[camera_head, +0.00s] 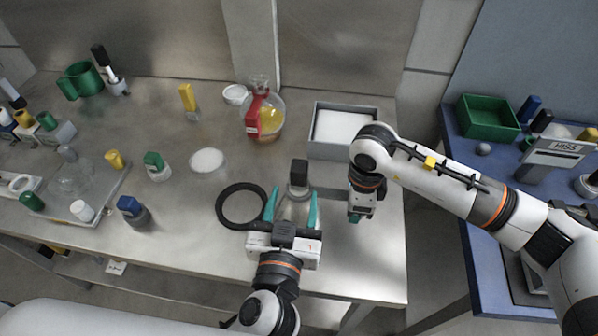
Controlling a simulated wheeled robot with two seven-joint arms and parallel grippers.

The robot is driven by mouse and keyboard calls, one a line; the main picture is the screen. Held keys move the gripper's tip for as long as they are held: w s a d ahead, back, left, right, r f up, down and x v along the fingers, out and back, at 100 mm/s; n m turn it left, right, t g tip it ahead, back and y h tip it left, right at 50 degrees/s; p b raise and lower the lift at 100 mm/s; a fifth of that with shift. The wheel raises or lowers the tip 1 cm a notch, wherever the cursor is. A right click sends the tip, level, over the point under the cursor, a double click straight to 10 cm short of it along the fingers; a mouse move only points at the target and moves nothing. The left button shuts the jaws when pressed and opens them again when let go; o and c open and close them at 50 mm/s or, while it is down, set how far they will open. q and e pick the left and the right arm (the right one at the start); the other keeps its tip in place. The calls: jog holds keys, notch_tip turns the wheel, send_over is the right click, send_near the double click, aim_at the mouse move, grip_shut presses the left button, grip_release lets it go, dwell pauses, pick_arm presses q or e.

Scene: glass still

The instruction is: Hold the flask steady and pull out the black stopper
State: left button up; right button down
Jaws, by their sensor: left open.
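The clear glass flask (293,211) stands on the steel table at front centre, its lower part partly hidden by my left gripper. The black stopper (299,171) sits upright in its neck. My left gripper (291,205) reaches in from the front, its teal fingers open, one on each side of the flask; I cannot tell whether either touches it. My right gripper (355,217) points down over the table, to the right of the flask and apart from it. Its fingers are small and bunched in the view, so their opening is unclear.
A black ring (241,205) lies left of the flask. A grey box (333,150) stands behind it. A round flask with yellow liquid (268,117) is farther back. Several small bottles and a tray (104,204) fill the left side. The table's right front is clear.

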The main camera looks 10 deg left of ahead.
aim_at(298, 169)
pick_arm(q)
jog(key=shift+w+f, duration=0.15)
jog(key=shift+w, duration=1.5)
jog(key=shift+w+f, duration=0.1)
jog(key=shift+w, duration=1.55)
jog(key=shift+c, duration=0.4)
grip_shut()
jog(key=shift+r, duration=1.05)
jog(key=shift+r, duration=1.25)
pick_arm(e)
jog(key=shift+f, duration=0.1)
pick_arm(q)
notch_tip(298, 169, up, 8)
jog(key=shift+r, duration=0.25)
